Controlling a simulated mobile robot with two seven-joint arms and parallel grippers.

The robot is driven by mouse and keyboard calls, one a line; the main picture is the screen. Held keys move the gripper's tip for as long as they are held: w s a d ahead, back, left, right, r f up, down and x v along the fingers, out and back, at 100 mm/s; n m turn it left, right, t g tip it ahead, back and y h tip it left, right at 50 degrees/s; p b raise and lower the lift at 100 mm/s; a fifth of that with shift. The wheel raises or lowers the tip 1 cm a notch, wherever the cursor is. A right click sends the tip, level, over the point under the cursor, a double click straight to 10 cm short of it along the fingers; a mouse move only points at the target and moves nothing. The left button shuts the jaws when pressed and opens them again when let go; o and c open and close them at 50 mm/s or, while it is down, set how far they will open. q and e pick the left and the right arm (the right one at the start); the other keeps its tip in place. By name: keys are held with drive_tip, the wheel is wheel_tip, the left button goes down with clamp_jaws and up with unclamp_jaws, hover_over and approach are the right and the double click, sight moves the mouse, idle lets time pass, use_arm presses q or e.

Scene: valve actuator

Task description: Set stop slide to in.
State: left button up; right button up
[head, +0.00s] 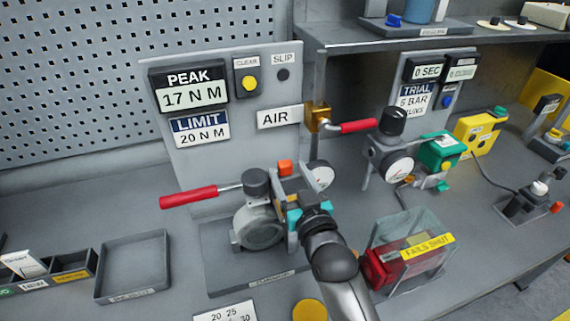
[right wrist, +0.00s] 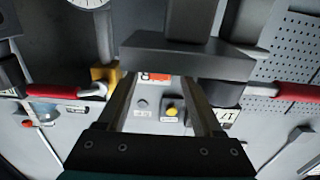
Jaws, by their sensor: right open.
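My right gripper (head: 290,188) is at the valve unit in the middle of the bench, over the grey round valve body (head: 260,228). In the right wrist view, its two fingers (right wrist: 160,95) are apart, with a gap between them. A small orange block (head: 285,167) shows just beyond the fingertips; an orange piece with a white mark also shows in the right wrist view (right wrist: 155,76). I cannot tell for sure whether it is the stop slide, or whether the fingers touch it. The gripper and wrist hide part of the unit. My left gripper is out of view.
A red-handled lever (head: 188,197) sticks out left of the valve. A red AIR handle (head: 358,126) is above right. An empty grey tray (head: 133,265) lies left.

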sight(287, 169)
drive_tip(key=shift+x, duration=1.7)
clamp_jaws()
